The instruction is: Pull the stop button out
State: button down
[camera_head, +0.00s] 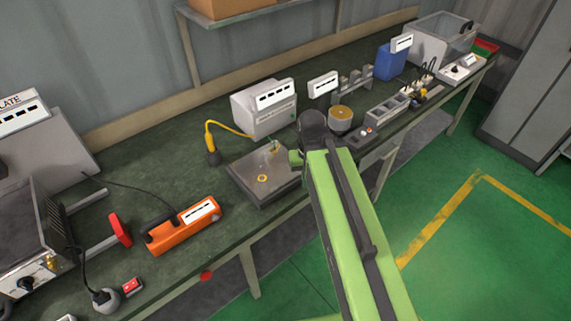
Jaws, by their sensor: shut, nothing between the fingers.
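A small red round button (206,276) sits at the front edge of the green bench, below the orange tool; it looks like the stop button. How far it stands out is too small to tell. My green arm reaches up from the bottom right to the bench. My gripper (296,158) is at its far end, beside the right edge of a grey plate, partly hidden by the dark wrist. It is shut and holds nothing. It is well up and to the right of the red button, not touching it.
An orange labelled tool (184,227) lies on the bench near the button. A grey plate (262,190) lies between it and my arm. The green floor in front is clear.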

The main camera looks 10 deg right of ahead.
aim_at(206, 276)
jog(key=u, duration=0.25)
jog(key=k, duration=0.5)
jog(key=i, duration=0.5)
jog(key=u, duration=0.95)
